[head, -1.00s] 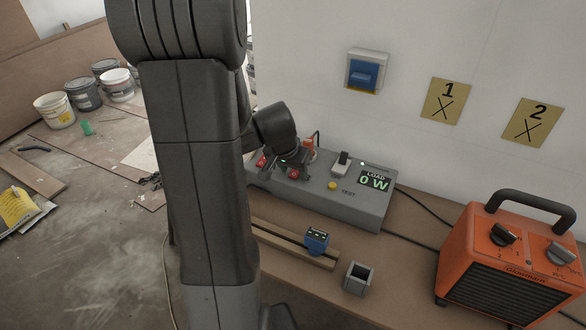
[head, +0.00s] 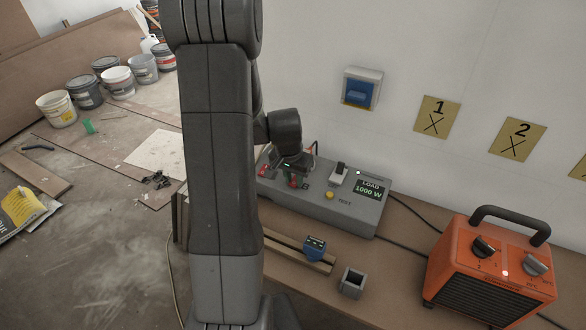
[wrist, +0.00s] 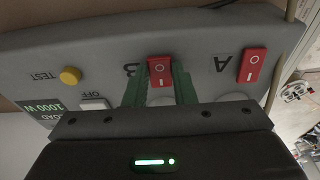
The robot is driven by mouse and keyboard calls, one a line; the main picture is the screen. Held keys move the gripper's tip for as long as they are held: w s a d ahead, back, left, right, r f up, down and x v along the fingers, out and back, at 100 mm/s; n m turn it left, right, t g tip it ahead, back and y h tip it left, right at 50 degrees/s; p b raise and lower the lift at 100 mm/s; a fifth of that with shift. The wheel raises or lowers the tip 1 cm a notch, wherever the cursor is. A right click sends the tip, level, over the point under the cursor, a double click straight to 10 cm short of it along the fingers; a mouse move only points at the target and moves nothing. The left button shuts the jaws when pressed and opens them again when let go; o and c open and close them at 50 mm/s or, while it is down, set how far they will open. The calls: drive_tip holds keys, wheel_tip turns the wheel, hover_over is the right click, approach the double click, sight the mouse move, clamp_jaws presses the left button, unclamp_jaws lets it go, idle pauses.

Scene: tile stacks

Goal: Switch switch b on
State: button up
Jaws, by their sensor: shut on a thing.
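Switch b (wrist: 161,70) is a red rocker with white marks beside the letter B on a grey load box (head: 340,212). In the wrist view my gripper (wrist: 162,82) has its two green fingers closed on either side of it, touching. In the head view switch b is mostly hidden by my gripper (head: 296,178). The rocker's tilt is hard to judge. The box's display (head: 370,188) reads LOAD 1000 W. Switch A (wrist: 252,65), also red, stands to the right in the wrist view, untouched.
A yellow TEST button (wrist: 70,76) is on the same box. An orange heater (head: 490,270) with a lit red lamp stands at the right. A blue device (head: 314,248) sits on a rail and a small grey open box (head: 352,283) stands in front.

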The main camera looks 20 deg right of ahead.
sight(295, 181)
drive_tip(key=p, duration=0.1)
drive_tip(key=g+y+p, duration=0.1)
drive_tip(key=p, duration=0.1)
drive_tip(key=shift+w+d+r, duration=0.2)
drive_tip(key=shift+d+r, duration=0.05)
drive_tip(key=shift+r, duration=0.1)
drive_tip(key=shift+w+f+y+p, duration=0.1)
drive_tip(key=shift+f+y+p, duration=0.05)
drive_tip(key=shift+y+p, duration=0.2)
drive_tip(key=o, duration=1)
wheel_tip(295, 181, up, 14)
drive_tip(key=shift+f+b, duration=0.15)
drive_tip(key=shift+b, duration=0.9)
drive_tip(key=shift+d, duration=0.1)
